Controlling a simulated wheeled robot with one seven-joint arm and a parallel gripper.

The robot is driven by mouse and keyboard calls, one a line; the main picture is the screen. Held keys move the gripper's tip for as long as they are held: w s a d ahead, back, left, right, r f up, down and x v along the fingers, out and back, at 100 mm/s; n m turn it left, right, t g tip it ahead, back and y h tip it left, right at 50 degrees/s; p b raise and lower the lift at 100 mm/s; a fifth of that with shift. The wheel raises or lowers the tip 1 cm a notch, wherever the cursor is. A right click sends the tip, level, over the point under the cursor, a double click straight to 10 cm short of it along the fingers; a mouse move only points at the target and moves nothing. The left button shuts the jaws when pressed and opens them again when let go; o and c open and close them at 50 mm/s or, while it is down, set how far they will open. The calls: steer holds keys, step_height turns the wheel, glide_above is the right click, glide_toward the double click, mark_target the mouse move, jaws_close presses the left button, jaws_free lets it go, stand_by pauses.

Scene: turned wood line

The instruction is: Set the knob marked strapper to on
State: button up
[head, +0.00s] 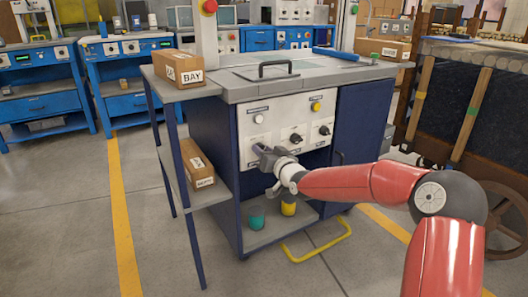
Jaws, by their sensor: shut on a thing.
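A pale control panel (304,117) is on the front of the blue and grey workbench. Two black knobs show on it, a middle knob (295,138) and a right knob (324,130). The labels are too small to read, so I cannot tell which one is marked strapper. My gripper (263,153) is at the panel's lower left, shut on the left knob, which it mostly hides. The setting of that knob cannot be seen.
A white button (258,118) and a yellow button (316,107) sit above the knobs. A teal cup (257,222) and a yellow cup (289,208) stand on the low shelf below. A yellow floor rail (318,244) lies in front.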

steer(key=o, duration=1)
steer(key=v, duration=0.7)
steer(key=shift+s+d, duration=0.25)
steer(key=shift+s, duration=0.1)
